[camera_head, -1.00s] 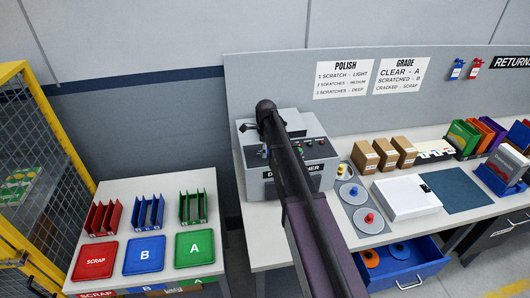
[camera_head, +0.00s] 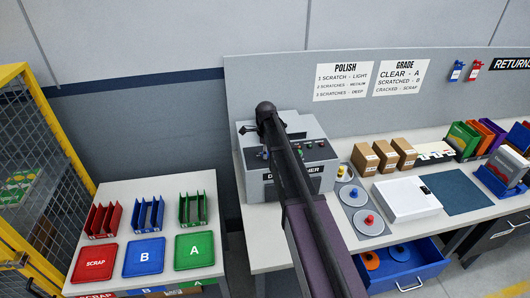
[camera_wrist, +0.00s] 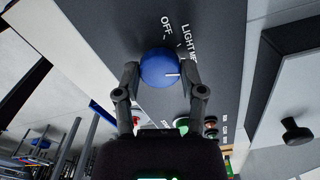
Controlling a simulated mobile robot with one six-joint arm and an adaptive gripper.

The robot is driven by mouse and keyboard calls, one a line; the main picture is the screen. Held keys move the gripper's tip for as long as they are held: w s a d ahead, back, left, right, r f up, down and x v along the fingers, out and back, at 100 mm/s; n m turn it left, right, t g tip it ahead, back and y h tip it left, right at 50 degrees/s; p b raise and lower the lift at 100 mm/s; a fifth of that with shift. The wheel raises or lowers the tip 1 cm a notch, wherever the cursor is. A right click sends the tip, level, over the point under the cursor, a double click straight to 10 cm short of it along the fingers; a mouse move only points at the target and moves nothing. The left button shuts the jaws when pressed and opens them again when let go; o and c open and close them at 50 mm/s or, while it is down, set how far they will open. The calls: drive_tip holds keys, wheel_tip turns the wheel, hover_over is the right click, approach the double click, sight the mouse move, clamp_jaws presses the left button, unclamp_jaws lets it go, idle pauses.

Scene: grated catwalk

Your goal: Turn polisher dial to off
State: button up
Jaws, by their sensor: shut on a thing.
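The polisher (camera_head: 255,180) is a grey box with a dark control panel at the left end of the workbench, partly hidden behind my arm. In the wrist view its blue round dial (camera_wrist: 158,62) sits between the two fingers of my gripper (camera_wrist: 162,76), one finger touching each side. My gripper is shut on the dial. A white pointer line on the dial points right in that view. The OFF label (camera_wrist: 167,25) is above the dial, with LIGHT and a partly hidden ME label to its right. In the head view my arm hides most of the gripper.
Green and red buttons (camera_wrist: 181,124) sit on the panel close to my gripper. A black knob (camera_wrist: 297,131) stands at the right of the wrist view. Polishing discs (camera_head: 353,196), brown boxes (camera_head: 382,155) and a white case (camera_head: 406,199) lie along the bench.

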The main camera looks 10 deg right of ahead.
drive_tip(key=n, duration=0.7)
drive_tip(key=shift+n, duration=0.3)
drive_tip(key=n, duration=0.4)
drive_tip(key=shift+n, duration=1.9)
drive_tip(key=o, duration=1.1)
